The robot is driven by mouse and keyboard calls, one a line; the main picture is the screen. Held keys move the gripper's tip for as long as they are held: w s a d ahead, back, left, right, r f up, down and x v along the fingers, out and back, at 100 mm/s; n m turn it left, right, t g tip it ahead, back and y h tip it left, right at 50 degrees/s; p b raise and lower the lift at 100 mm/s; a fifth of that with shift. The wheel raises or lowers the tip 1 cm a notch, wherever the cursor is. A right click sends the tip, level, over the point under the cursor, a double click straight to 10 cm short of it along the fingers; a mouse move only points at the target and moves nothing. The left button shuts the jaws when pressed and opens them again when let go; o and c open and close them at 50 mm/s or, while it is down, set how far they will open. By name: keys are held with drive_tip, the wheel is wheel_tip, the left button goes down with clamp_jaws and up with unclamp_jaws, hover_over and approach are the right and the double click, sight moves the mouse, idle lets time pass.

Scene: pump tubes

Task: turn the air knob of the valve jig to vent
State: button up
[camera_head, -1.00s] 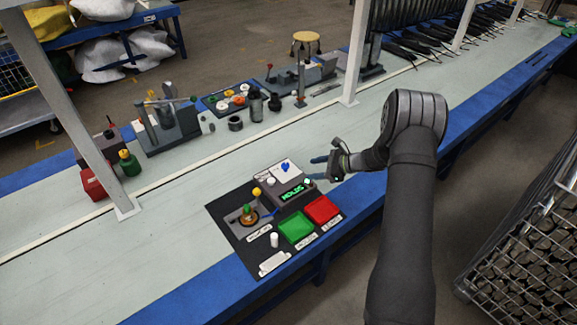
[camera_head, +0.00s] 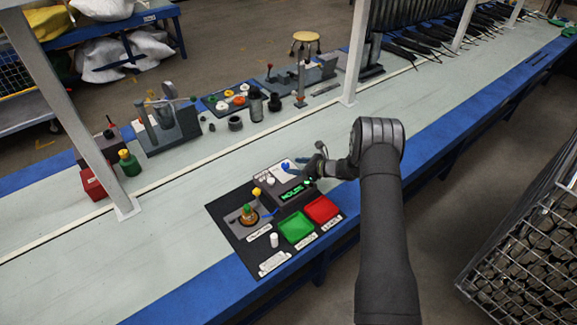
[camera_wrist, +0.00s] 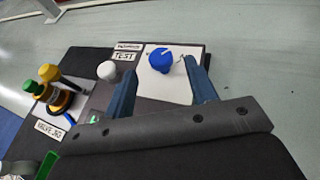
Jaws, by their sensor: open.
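The blue knob (camera_wrist: 161,61), which looks like the air knob, has a pale mark on top and stands on a white plate (camera_wrist: 180,88). My gripper (camera_wrist: 160,67) is open, its two blue fingers spread on either side of the knob in the wrist view; I see no clear contact. In the head view the blue knob (camera_head: 287,168) sits on top of the grey test box, and my gripper (camera_head: 298,164) is at its right. The valve jig (camera_head: 247,215), with green and yellow tops and an orange-brown body, is at the left of the black mat.
A white knob (camera_wrist: 107,70) stands left of my fingers beside the TEST label. A green tray (camera_head: 297,227), a red tray (camera_head: 322,210) and a white cylinder (camera_head: 274,240) lie in front of the box. The belt to the right is clear.

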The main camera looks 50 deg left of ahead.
sight(287, 165)
drive_tip(key=shift+x, duration=2.15)
drive_tip(key=shift+c, duration=0.4)
drive_tip(key=c, duration=0.9)
drive_tip(key=shift+w, duration=0.1)
drive_tip(key=shift+w+a+n+g+h, duration=0.1)
drive_tip(key=shift+w+n+g+h, duration=0.05)
drive_tip(key=shift+n+g+h, duration=1.1)
drive_tip(key=shift+w+n+g+h, duration=0.1)
drive_tip(key=shift+n+g+h, duration=0.55)
drive_tip(key=shift+n+g, duration=0.6)
drive_tip(key=shift+a+n+h, duration=0.1)
drive_tip(key=shift+n+h, duration=0.2)
drive_tip(key=shift+n, duration=0.2)
